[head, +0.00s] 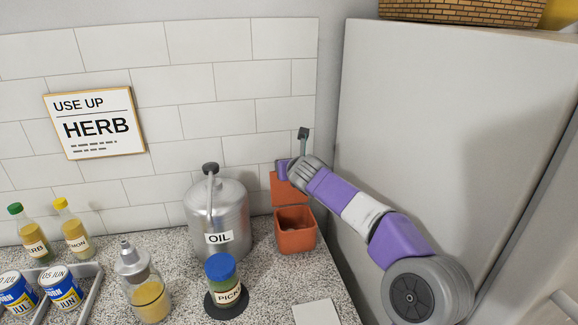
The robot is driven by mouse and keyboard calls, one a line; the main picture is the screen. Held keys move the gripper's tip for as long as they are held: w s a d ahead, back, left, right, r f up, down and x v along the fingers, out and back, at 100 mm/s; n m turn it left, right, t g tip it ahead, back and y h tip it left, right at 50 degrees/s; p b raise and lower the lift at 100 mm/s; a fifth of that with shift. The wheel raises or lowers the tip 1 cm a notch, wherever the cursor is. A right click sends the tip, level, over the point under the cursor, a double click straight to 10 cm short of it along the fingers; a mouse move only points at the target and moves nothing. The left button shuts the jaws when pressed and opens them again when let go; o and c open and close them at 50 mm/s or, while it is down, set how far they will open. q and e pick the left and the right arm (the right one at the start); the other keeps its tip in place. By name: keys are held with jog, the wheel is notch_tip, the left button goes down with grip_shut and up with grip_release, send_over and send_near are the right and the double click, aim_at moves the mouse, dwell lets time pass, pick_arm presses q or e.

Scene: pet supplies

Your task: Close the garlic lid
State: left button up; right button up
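The garlic box is a small orange-brown square container (296,240) on the counter beside the refrigerator-like grey cabinet. Its lid (287,191) stands raised at the back, and the open top shows a dark inside. My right arm comes in from the right, with its wrist just above and behind the raised lid, covering part of the lid's upper right. A thin grey part with a dark end (303,133) sticks up there. The fingers of my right gripper are too small and hidden to tell open from shut, and I cannot tell whether it touches the lid. My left gripper is not in view.
A metal oil can (218,215) stands left of the box. A blue-lidded jar (221,272) on a dark round mat is in front. A glass dispenser (142,285), bottles (72,228) and cans (60,287) are farther left. The tall grey cabinet (440,120) bounds the right.

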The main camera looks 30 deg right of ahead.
jog(key=shift+w+d+f, duration=0.1)
jog(key=shift+w+f, duration=0.05)
jog(key=shift+w, duration=0.25)
grip_shut()
